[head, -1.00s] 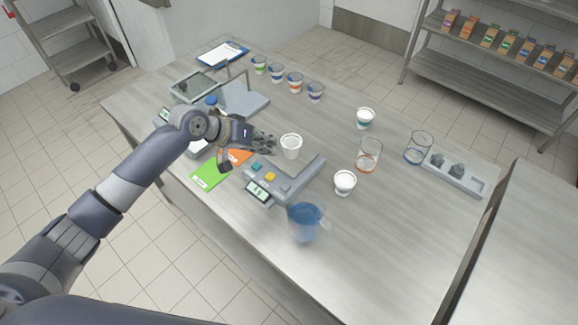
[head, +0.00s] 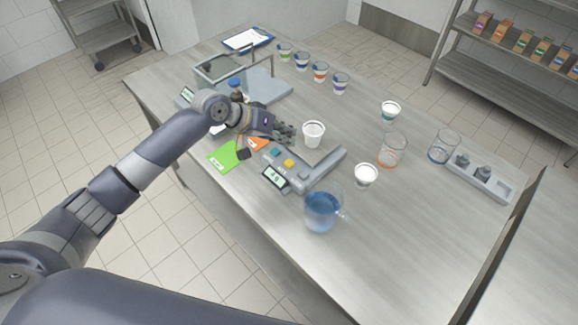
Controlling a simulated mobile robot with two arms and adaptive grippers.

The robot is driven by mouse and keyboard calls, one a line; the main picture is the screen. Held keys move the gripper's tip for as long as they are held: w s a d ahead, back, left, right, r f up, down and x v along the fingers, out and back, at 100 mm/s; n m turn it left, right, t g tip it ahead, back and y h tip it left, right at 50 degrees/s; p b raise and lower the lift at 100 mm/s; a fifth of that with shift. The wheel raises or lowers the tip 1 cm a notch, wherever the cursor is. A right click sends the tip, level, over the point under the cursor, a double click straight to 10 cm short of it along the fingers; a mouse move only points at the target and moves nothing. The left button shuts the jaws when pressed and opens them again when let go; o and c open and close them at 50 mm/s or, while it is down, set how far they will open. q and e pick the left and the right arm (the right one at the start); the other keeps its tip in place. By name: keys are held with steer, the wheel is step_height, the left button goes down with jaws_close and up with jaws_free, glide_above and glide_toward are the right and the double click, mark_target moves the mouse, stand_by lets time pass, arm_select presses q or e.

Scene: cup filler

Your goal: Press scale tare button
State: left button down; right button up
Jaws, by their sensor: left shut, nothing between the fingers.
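A grey L-shaped device (head: 325,168) lies near the table's front edge, with a small lit display (head: 275,178), a teal button (head: 276,152) and a yellow button (head: 289,163). Farther left, a grey balance-like unit (head: 268,88) with a glass-sided box (head: 216,69) has its own small display (head: 187,95). I cannot tell which of the two is the scale. My left gripper (head: 286,133) is shut and empty. In the picture its fingertips lie just above the teal button and left of a white cup (head: 314,135); contact with either cannot be seen. My right gripper is out of view.
A white cup (head: 366,175), clear beakers (head: 392,152) and a grey holder (head: 484,178) stand to the right. Several small cups line the back. A green card (head: 226,156) lies below my gripper.

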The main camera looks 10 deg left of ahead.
arm_select(q)
steer(key=b, duration=0.3)
glide_above(287, 160)
step_height(287, 160, down, 5)
steer(key=shift+r, duration=0.2)
steer(key=shift+f+b, duration=0.3)
steer(key=shift+f, duration=0.25)
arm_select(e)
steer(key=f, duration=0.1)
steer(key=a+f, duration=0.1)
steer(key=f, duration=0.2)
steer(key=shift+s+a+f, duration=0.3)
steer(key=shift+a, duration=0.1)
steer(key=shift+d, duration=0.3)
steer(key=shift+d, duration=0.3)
arm_select(q)
steer(key=shift+f, duration=0.15)
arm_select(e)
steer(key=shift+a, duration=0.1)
arm_select(q)
steer(key=shift+f, duration=0.25)
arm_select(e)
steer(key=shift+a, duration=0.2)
